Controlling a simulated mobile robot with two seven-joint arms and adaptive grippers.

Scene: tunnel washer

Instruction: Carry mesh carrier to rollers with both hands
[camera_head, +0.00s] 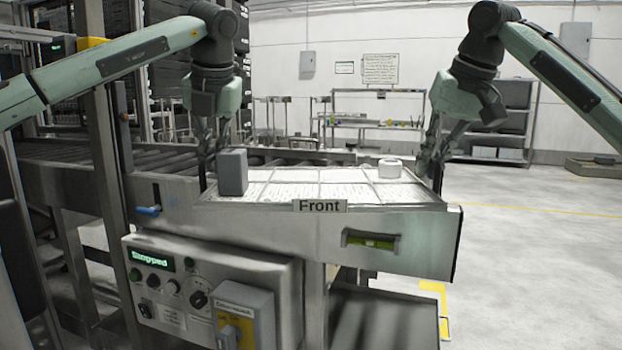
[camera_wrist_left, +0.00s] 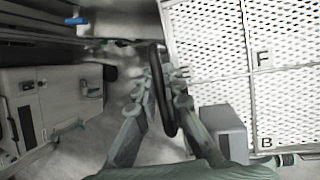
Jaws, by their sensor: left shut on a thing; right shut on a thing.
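Rollers (camera_head: 150,158) run behind and left of the carrier. A metal front panel (camera_head: 270,230) with a spirit level (camera_head: 370,240) lies below it. A control box (camera_head: 205,285) reads "Stopped". A post (camera_head: 103,140) stands at left. Open floor (camera_head: 530,260) lies right.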

